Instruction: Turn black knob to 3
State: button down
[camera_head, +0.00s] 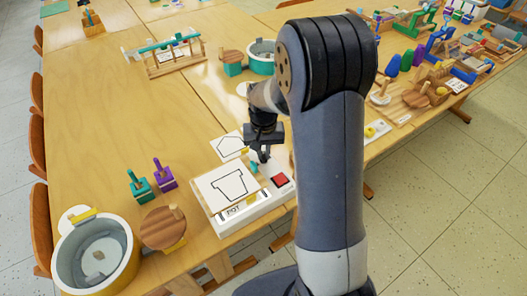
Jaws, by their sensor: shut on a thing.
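My gripper (264,155) points down over the back part of a white box (241,221). It is shut on a small dark thing at its tips, which I take to be the black knob. The dark fingers and my arm hide most of the knob. Its pointer and any number marks, including a 3, cannot be made out.
A card with a house-like outline (230,146) lies behind the box. Teal (138,187) and purple (164,175) stamps, a round wooden piece (163,228) and a large pot (126,262) stand to the left. The table's left middle (90,120) is clear.

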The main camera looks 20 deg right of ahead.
aim_at(263, 155)
jog(key=m, duration=0.6)
jog(key=shift+m, duration=0.3)
jog(key=m, duration=0.5)
jog(key=shift+m, duration=0.4)
jog(key=c, duration=1.5)
grip_release()
notch_tip(263, 155, up, 11)
jog(key=shift+f, duration=0.2)
notch_tip(263, 155, down, 11)
jog(key=shift+r, duration=0.15)
jog(key=shift+n, duration=0.3)
